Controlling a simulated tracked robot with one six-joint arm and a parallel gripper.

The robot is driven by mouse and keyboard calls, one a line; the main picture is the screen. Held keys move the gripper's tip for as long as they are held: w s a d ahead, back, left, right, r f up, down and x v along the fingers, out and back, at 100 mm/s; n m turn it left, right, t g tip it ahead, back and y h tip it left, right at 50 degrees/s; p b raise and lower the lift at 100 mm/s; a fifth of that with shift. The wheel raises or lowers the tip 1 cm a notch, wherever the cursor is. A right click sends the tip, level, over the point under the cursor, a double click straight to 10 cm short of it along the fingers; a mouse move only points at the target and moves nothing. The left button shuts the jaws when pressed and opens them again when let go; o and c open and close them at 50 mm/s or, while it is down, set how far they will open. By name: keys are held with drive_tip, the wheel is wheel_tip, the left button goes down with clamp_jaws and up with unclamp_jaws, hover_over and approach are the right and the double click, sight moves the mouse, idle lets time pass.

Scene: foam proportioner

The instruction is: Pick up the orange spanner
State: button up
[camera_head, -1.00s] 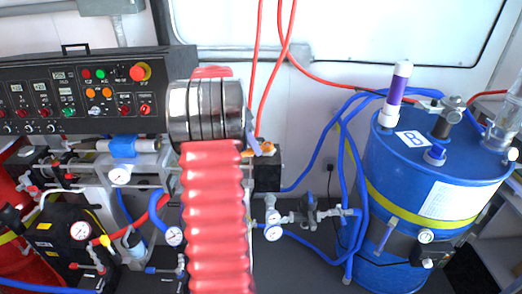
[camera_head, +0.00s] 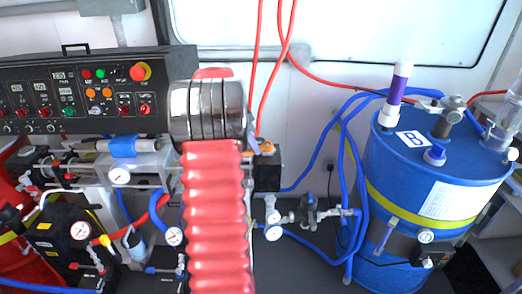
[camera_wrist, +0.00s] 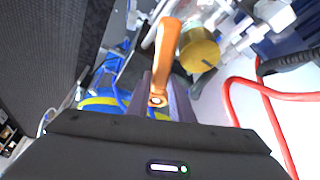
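The orange spanner (camera_wrist: 166,55) shows in the middle of the wrist view. Its near end, with a round hole, lies between the two dark purplish fingers of my gripper (camera_wrist: 162,98), and its far end points up and away. I cannot tell whether the fingers press on it or stand just apart from it. In the head view, a small orange patch (camera_head: 266,148), probably part of the spanner, shows just right of my silver wrist. My gripper is mostly hidden there behind my arm.
A black control panel (camera_head: 80,95) stands at the left, above gauges and pipes. A blue drum (camera_head: 400,190) with a yellow band stands at the right. A black box (camera_head: 267,170) sits just below my gripper. Red hoses (camera_head: 265,75) hang close by.

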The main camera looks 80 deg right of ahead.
clamp_jaws()
wheel_tip(320, 180, up, 10)
idle(0.6)
idle(0.9)
